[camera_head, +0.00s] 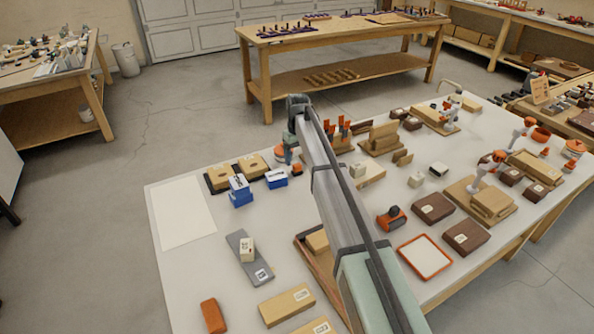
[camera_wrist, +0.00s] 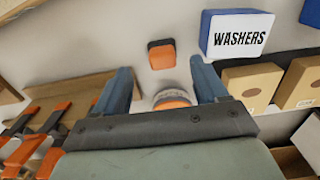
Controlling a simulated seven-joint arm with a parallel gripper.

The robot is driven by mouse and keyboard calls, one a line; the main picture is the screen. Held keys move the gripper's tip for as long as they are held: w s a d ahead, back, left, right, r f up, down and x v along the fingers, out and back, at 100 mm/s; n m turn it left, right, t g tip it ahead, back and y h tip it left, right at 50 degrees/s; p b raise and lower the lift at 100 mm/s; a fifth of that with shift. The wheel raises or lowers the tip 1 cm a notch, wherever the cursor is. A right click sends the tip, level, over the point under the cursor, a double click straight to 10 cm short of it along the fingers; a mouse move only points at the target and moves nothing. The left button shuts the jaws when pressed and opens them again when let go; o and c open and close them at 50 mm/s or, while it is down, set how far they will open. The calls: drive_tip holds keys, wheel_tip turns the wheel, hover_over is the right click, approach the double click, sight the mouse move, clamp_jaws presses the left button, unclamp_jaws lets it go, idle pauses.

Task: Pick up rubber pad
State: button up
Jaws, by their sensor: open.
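No label marks the rubber pad. A small orange block with a dark rim (camera_wrist: 161,54), perhaps the pad, lies on the white bench top ahead of my fingers in the wrist view. In the head view the small orange block (camera_head: 297,169) is just in front of my gripper (camera_head: 291,148). My gripper also shows in the wrist view (camera_wrist: 161,68), with two blue-grey fingers spread and nothing held. A round orange-and-grey item (camera_wrist: 173,99) shows between the fingers, partly hidden by the gripper body.
A blue WASHERS box (camera_wrist: 236,34) stands right of the small block, with cardboard boxes (camera_wrist: 252,84) below it. Orange-handled clamps (camera_wrist: 58,118) stand at the left. The white sheet (camera_head: 181,212) is bare. My arm hides part of the bench middle.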

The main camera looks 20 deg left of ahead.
sight(297, 164)
drive_tip(key=shift+s+a+f, duration=0.1)
drive_tip(key=shift+s+f, duration=0.05)
drive_tip(key=shift+f, duration=2.4)
drive_tip(key=shift+c, duration=0.3)
drive_tip(key=c, duration=1.1)
